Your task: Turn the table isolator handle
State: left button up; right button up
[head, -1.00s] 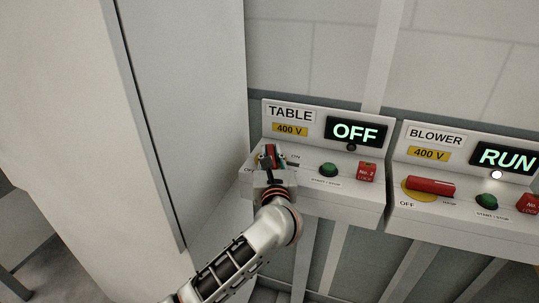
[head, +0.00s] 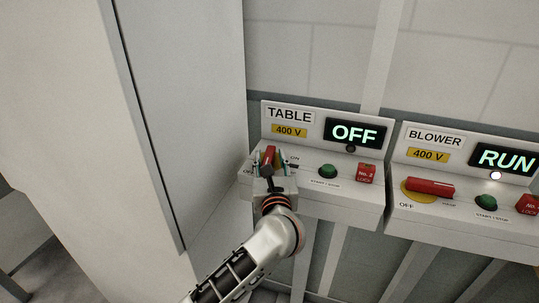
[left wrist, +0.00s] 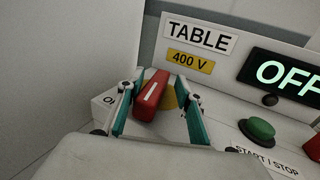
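The table isolator handle (head: 268,154) is a red lever with a white line, on a yellow disc at the left of the TABLE panel (head: 345,192). In the left wrist view the handle (left wrist: 152,95) points towards me, tilted slightly. The TABLE display (head: 355,132) reads OFF. My left gripper (head: 268,163) is at the handle. In the left wrist view its open fingers (left wrist: 156,112) stand on either side of the handle, with a clear gap on the right and a smaller one on the left. My right gripper is not in view.
A green start/stop button (head: 328,171) and a red No. 2 lock (head: 367,173) sit right of the handle. The BLOWER panel (head: 440,222), reading RUN, stands further right with its red handle (head: 430,188) lying sideways. A tall pale cabinet (head: 185,120) rises close on the left.

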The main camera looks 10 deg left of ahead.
pick_arm(q)
jog(key=v, duration=1)
